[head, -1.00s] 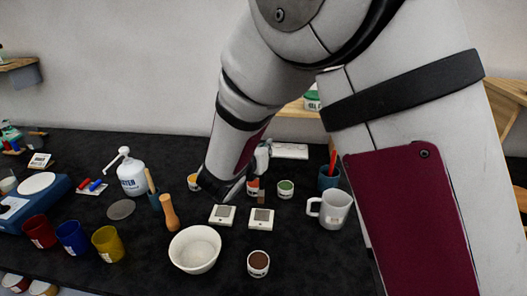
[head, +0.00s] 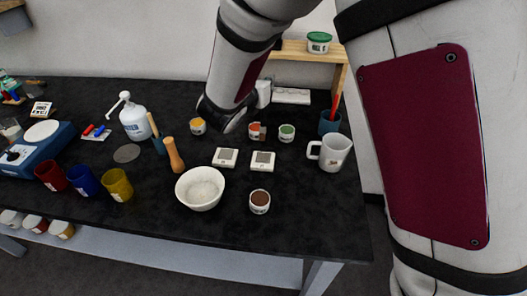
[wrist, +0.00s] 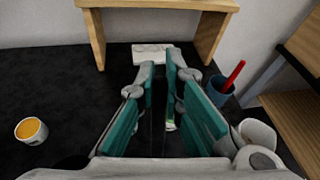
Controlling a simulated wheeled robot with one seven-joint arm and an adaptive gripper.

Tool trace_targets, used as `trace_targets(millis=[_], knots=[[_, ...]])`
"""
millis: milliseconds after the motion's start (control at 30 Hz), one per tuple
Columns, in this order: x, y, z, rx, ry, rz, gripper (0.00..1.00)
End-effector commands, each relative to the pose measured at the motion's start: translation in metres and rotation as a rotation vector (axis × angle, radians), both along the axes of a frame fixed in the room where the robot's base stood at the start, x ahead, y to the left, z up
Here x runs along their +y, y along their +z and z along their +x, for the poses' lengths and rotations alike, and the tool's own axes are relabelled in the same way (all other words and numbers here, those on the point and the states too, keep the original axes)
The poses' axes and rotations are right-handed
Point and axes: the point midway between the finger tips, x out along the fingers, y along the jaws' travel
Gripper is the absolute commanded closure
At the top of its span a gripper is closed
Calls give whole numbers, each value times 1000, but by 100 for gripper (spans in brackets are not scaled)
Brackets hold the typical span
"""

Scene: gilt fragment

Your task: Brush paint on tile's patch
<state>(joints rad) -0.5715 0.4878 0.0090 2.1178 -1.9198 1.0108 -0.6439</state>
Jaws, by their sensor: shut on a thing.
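Two small white tiles, a left one (head: 225,153) and a right one (head: 263,156), each with a grey patch, lie side by side mid-table. Paint pots stand around them: orange-yellow (head: 198,127), orange-red (head: 255,132), green (head: 287,133) and brown (head: 260,202). My gripper (head: 263,94) is mostly hidden behind my arm, beyond the tiles. In the wrist view its teal-padded fingers (wrist: 160,85) are close together on something thin, likely a brush. A small brown end (head: 263,133) shows beside the orange-red pot. The orange-yellow pot (wrist: 31,130) also shows in the wrist view.
A wooden shelf (head: 290,50) rises behind. The front right table area is clear.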

Motion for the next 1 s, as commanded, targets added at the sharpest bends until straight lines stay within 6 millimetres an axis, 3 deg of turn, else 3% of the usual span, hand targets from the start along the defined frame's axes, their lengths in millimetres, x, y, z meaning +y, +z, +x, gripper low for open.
trace_targets(millis=[467, 1000], knots=[[0, -3, 0, -1, 0, -1, 100], [1, -55, 2, -31, 4, -12, 100]])
